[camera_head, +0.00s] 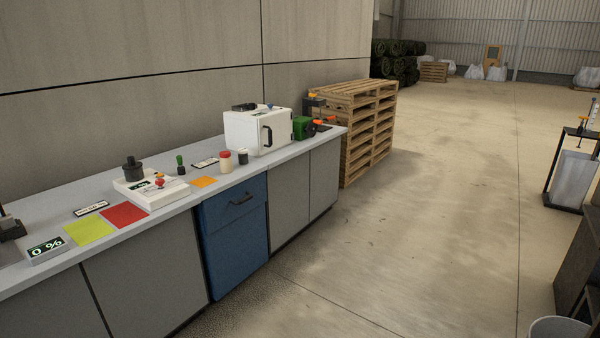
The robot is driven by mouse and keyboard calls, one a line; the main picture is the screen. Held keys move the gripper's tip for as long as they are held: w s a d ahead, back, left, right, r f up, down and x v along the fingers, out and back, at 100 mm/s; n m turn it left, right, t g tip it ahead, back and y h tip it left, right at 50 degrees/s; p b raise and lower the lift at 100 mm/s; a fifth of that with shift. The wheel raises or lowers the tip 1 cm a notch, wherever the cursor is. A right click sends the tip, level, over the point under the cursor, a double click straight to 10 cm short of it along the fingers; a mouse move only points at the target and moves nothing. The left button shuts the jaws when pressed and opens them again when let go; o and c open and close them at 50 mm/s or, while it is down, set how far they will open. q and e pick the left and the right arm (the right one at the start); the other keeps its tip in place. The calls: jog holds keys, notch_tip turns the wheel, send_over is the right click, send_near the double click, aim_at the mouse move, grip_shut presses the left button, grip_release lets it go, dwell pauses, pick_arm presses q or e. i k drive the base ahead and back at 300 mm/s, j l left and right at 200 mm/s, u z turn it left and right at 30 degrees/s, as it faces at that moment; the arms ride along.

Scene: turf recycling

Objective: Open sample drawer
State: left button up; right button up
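A blue drawer front (234,238) with a dark handle (241,199) near its top is set into the grey lab counter. It looks shut, roughly flush with the grey cabinet doors (147,271) beside it. Its front faces the open floor to the right. No label can be read on it. Neither of my grippers shows in the head view.
The worktop (60,203) holds a white oven-like box (246,136), a white instrument (147,190), small jars, coloured cards and a display (47,250). Stacked pallets (353,125) stand beyond the counter. The concrete floor (400,240) before the drawer is clear. A black-framed stand (570,178) is at right.

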aim_at(219, 210)
jog(key=i+u, duration=0.1)
jog(key=i, duration=0.45)
jog(key=i+l, duration=0.1)
jog(key=i, duration=0.45)
jog(key=i+l+u, duration=0.15)
jog(key=i, duration=0.95)
jog(key=l+u, duration=0.05)
